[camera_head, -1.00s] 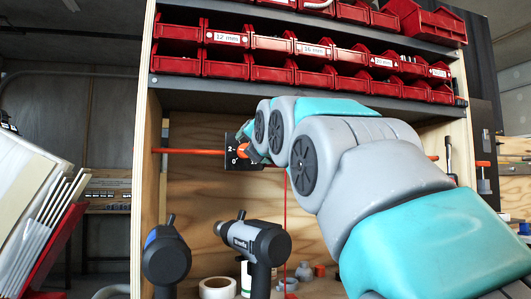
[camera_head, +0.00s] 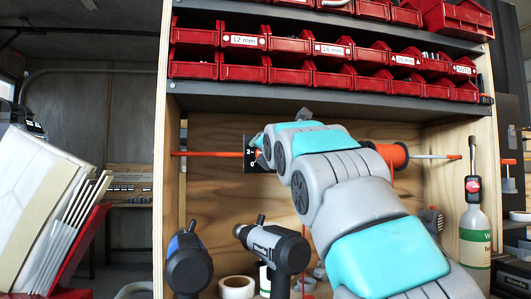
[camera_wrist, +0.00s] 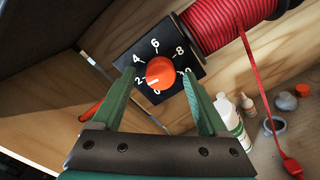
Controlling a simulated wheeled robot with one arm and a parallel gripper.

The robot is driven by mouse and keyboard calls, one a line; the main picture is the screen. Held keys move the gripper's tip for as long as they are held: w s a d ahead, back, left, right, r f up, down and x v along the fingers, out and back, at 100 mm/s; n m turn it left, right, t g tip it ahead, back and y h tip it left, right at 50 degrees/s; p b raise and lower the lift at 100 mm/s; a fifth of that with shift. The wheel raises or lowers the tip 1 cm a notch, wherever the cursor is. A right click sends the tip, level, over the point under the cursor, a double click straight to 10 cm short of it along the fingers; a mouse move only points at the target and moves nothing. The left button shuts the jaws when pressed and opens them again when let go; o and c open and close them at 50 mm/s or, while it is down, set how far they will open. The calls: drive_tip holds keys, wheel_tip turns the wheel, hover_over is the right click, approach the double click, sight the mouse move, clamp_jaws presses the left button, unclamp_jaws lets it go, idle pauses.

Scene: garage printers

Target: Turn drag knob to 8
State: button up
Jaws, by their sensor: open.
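The drag knob (camera_wrist: 160,70) is a round orange knob on a black dial plate (camera_wrist: 128,62) with white numbers; 2, 4, 6 and 8 are readable. I see no clear contact; the depth of the tips is hard to judge. In the head view the dial plate (camera_head: 249,166) is partly covered by my arm, and the fingers are largely hidden.
A spool of red cord (camera_wrist: 222,20) sits beside the dial, its strand hanging down. White bottles (camera_wrist: 229,118) stand below right. Red bins (camera_head: 243,70) fill the shelves above. A drill (camera_head: 275,244) and another tool (camera_head: 188,264) stand in front.

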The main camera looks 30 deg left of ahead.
clamp_jaws()
idle(0.5)
